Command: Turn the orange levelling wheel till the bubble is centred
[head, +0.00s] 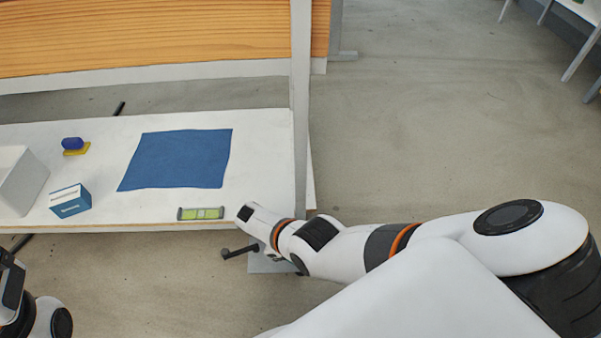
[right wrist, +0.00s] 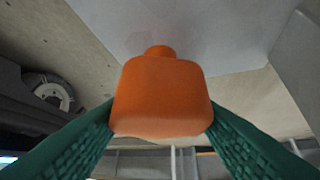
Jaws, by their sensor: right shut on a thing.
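The orange levelling wheel (right wrist: 162,97) fills the middle of the right wrist view, under a pale grey surface. My right gripper (right wrist: 161,122) is shut on it, with a green ribbed finger on each side. In the head view the wheel and the right fingertips are hidden behind my right arm's wrist at the table's front right corner. A spirit level (head: 201,213) with a yellow-green vial lies at the table's front edge, left of that wrist. Its bubble is too small to place. My left gripper (head: 10,278) is partly in view at the lower left edge, away from the table things.
The white table (head: 262,180) carries a blue cloth (head: 178,159), a blue and white box (head: 70,201), a white bin (head: 20,182) and a blue item on a yellow base (head: 74,145). A grey post (head: 301,90) stands at its right end.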

